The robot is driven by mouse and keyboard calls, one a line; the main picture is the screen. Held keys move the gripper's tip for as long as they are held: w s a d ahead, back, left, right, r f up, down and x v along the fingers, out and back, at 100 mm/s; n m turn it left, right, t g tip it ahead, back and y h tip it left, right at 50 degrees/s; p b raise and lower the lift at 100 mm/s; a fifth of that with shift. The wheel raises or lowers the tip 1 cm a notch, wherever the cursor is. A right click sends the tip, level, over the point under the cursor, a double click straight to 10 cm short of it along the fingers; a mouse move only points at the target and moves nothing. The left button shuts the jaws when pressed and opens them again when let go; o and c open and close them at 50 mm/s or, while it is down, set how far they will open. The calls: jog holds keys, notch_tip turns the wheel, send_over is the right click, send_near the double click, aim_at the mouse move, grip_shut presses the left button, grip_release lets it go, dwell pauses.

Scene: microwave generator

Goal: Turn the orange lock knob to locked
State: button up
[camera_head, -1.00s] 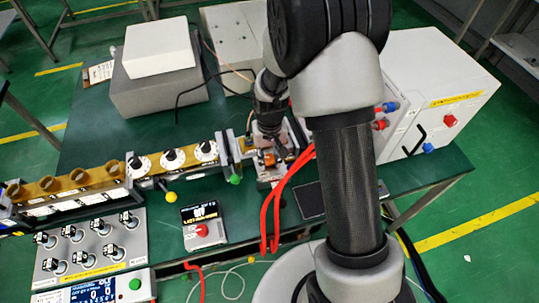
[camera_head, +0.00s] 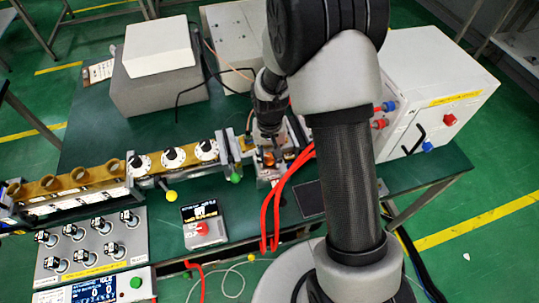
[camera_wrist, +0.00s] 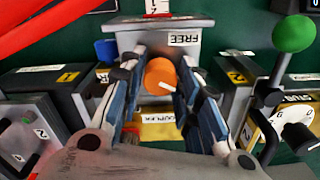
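The orange lock knob (camera_wrist: 160,74) sits on a grey block in the wrist view, with a white pointer line towards its right side. A FREE label (camera_wrist: 183,39) is at the block's upper right. My gripper (camera_wrist: 162,68) has its two blue-grey fingers close against the knob's left and right sides, and looks shut on it. The fingers hide parts of the block. In the head view the gripper (camera_head: 268,150) is low over the fixture, and only a little orange of the knob shows there.
A green ball lever (camera_wrist: 293,34) stands to the right in the wrist view. Red cables (camera_head: 272,212) run just right of the fixture in the head view. A white cabinet (camera_head: 450,90) stands at the right, and dial units (camera_head: 172,158) are at the left.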

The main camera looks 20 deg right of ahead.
aim_at(270, 157)
jog(key=o, duration=0.3)
notch_tip(270, 157, up, 12)
dwell(0.7)
dwell(0.3)
jog(key=s+r+n+t, duration=0.1)
jog(key=s+r+t, duration=0.1)
jog(key=s+r, duration=0.85)
jog(key=s+r+n+t, duration=0.2)
jog(key=s+r, duration=0.3)
jog(key=s, duration=0.6)
jog(key=shift+s+t, duration=0.25)
jog(key=shift+t, duration=0.05)
